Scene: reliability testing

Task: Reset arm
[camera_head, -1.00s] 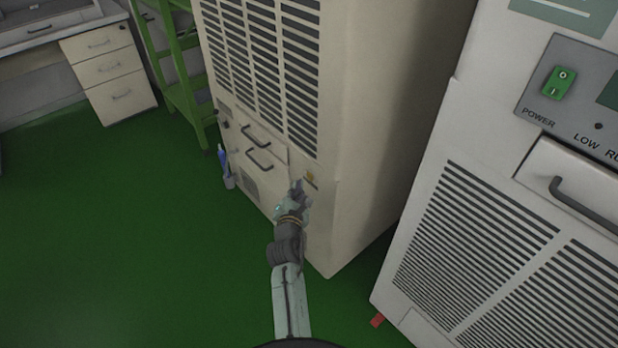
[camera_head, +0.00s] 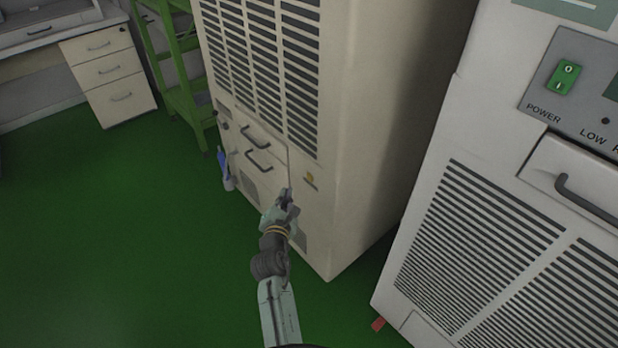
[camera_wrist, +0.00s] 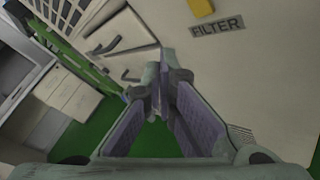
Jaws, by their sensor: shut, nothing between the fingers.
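My gripper (camera_head: 286,192) is at the end of my arm, in front of the lower part of a tall beige cabinet (camera_head: 362,130) in the head view. In the wrist view my gripper (camera_wrist: 158,88) points toward the cabinet face, with its fingertips together and nothing held. The gap between the tips and the cabinet is hard to judge. A grey label reading FILTER (camera_wrist: 216,26) and a yellow piece (camera_wrist: 201,7) show on the cabinet at the top of the wrist view.
A second machine (camera_head: 480,230) with a green POWER switch (camera_head: 564,77) stands close on the right. A green rack (camera_head: 183,100), a white drawer unit (camera_head: 108,75) and a blue bottle (camera_head: 223,163) are at the left. The green floor (camera_head: 120,240) at left is open.

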